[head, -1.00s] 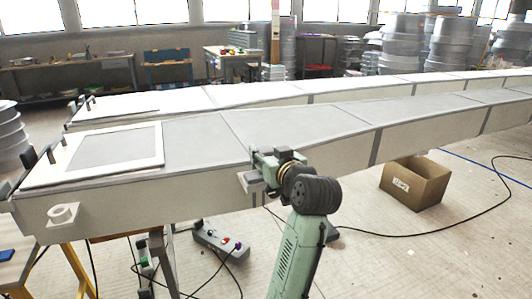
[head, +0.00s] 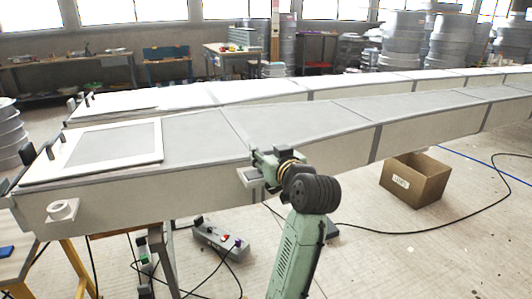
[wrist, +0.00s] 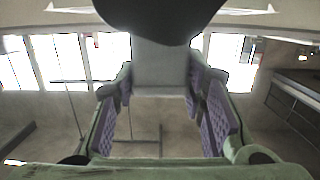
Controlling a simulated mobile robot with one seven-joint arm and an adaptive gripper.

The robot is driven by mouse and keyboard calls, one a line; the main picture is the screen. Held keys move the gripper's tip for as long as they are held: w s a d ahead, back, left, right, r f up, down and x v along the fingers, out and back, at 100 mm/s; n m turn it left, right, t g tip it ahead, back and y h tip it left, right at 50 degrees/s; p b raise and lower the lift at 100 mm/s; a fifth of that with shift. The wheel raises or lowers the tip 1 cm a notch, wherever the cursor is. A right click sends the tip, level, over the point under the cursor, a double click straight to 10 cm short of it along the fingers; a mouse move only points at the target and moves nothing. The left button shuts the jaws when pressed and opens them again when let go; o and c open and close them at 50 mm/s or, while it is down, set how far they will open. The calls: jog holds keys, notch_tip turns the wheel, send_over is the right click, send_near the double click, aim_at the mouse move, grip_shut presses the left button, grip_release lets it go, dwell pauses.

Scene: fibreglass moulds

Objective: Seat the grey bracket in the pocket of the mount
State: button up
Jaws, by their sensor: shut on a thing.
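My gripper (head: 262,166) is in front of the long mould's side wall, right of centre. In the wrist view my gripper (wrist: 160,105) has its purple pads on both sides of a grey block, which I take for the grey bracket (wrist: 160,68). The bracket's upper part is hidden behind a dark shape. In the head view the bracket (head: 249,178) shows as a small pale grey piece at the jaws. A white mount (head: 62,211) with a round ring is on the mould's side wall at far left, well apart from the bracket. I cannot make out its pocket.
The long mould (head: 190,188) runs across the view, with a white frame (head: 90,157) on its left end. A grey control box (head: 222,240) stands on the floor below. A cardboard box (head: 415,182) is at right. Black cables cross the floor.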

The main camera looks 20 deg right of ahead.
jog(key=shift+f, duration=0.85)
grip_shut()
jog(key=shift+f+b, duration=0.3)
jog(key=shift+b, duration=0.15)
jog(key=o, duration=1)
grip_release()
jog(key=shift+w, duration=0.15)
jog(key=o, duration=0.3)
jog(key=shift+r, duration=0.2)
jog(key=shift+r, duration=0.1)
